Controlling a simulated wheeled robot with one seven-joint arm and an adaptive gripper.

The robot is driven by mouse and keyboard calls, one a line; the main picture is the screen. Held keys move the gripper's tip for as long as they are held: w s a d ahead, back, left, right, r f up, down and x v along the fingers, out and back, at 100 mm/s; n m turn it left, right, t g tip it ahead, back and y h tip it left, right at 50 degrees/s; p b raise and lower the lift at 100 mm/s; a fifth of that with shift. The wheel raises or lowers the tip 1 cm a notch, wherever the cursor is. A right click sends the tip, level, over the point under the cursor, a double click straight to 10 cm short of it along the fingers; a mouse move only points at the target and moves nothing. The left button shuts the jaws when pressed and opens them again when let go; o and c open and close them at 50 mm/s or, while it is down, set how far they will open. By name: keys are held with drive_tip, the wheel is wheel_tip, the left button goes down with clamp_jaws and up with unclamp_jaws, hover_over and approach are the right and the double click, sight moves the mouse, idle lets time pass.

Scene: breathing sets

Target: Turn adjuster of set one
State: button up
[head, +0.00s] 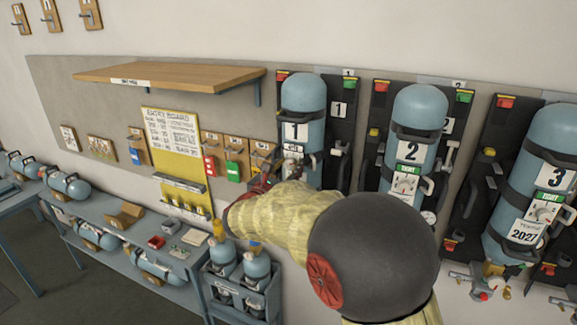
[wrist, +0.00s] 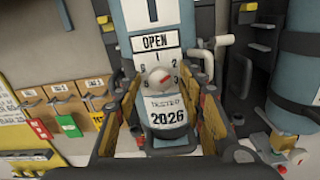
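Set one (head: 303,100) is a blue cylinder marked 1 on a black backplate, strapped upright on the wall board. Its adjuster (wrist: 160,78) is a round pale knob with a red mark, below an OPEN label (wrist: 155,41) and among dial numbers. A tag (wrist: 166,115) reading 2026 is below it. My gripper (wrist: 164,88) has its fingers apart, one on each side of the knob and tag. I cannot tell if either finger touches the knob. In the head view my gripper (head: 268,182) is at set one's lower front, and my arm hides part of it.
Set two (head: 416,115) and set three (head: 550,165) hang to the right. A wooden shelf (head: 170,74) juts out at upper left. Coloured tags hang on small boards (head: 235,145) left of set one. A bench (head: 130,240) with cylinders and a crate (head: 243,290) stand below.

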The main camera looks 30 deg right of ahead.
drive_tip(key=shift+c, duration=0.3)
clamp_jaws()
idle(0.3)
